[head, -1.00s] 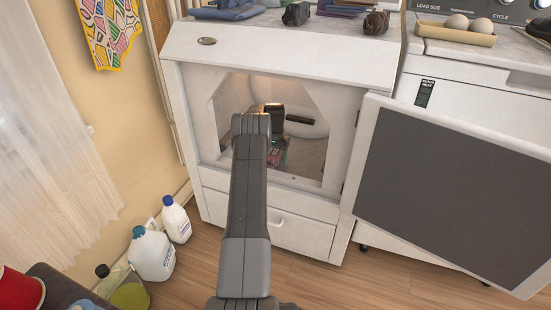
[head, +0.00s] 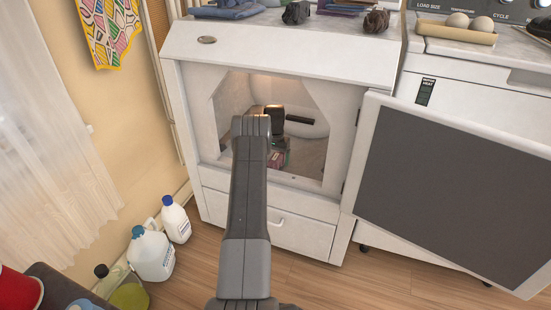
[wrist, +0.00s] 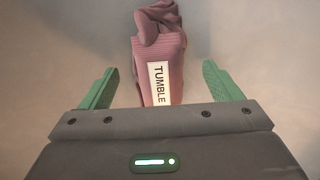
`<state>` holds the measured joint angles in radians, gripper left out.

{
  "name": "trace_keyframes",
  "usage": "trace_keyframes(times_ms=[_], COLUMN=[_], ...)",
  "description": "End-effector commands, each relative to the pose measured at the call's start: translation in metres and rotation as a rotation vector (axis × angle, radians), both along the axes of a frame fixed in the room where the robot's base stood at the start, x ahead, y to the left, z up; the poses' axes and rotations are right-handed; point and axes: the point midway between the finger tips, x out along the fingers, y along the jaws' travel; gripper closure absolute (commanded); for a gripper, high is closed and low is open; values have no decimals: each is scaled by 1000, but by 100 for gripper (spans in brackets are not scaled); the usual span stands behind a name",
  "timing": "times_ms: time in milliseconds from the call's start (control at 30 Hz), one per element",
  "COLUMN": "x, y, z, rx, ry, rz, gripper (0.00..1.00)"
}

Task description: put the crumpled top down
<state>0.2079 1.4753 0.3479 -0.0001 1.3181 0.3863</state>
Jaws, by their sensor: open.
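A crumpled mauve-pink garment (wrist: 160,50) with a white "TUMBLE" tag (wrist: 160,83) lies on the pale drum floor in the wrist view. A bit of it (head: 276,160) shows in the head view through the open front of the white dryer (head: 280,45). My gripper (wrist: 157,82) is open inside the drum, its green fingers wide apart. The tagged end of the garment lies between the fingers, with a gap on both sides. The near end is hidden behind the gripper body. My arm covers much of the opening in the head view.
The dryer door (head: 445,190) stands wide open at the right. Folded blue cloth (head: 225,11) and dark crumpled items (head: 376,20) lie on the dryer's top. A neighbouring machine (head: 425,65) holds a tray (head: 455,35). Bottles (head: 152,255) stand on the floor at left.

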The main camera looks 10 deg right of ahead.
Motion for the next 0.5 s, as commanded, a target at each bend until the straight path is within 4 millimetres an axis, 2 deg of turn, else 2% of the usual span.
trace_keyframes(times_ms=[133, 233, 500], x=[0, 0, 0], y=[0, 0, 0], z=[6, 18, 78], rx=[0, -1, 0], ry=[0, -1, -1], rz=[0, 0, 0], gripper=[15, 15, 15])
